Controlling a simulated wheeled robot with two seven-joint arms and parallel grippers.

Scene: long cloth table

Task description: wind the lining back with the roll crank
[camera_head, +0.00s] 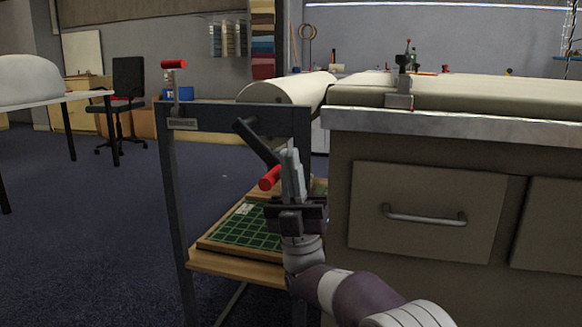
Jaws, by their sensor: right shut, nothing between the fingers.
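The roll crank has a dark arm (257,143) slanting down to the right from the end of a dark metal stand, and a red handle (270,178) at its lower end. The cream lining roll (287,88) lies behind the stand's top bar, beside the long table. My right gripper (291,156) points upward with its fingers shut and empty, just right of the red handle. I cannot tell whether it touches the handle. The fingers partly cover the crank's lower end. My left gripper is out of view.
The stand's top bar (215,117) carries a second red-topped post (173,64) at left. A wooden shelf with a green grid mat (240,228) sits low inside the stand. The table's drawer cabinet (425,215) is close on the right. Open floor lies to the left.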

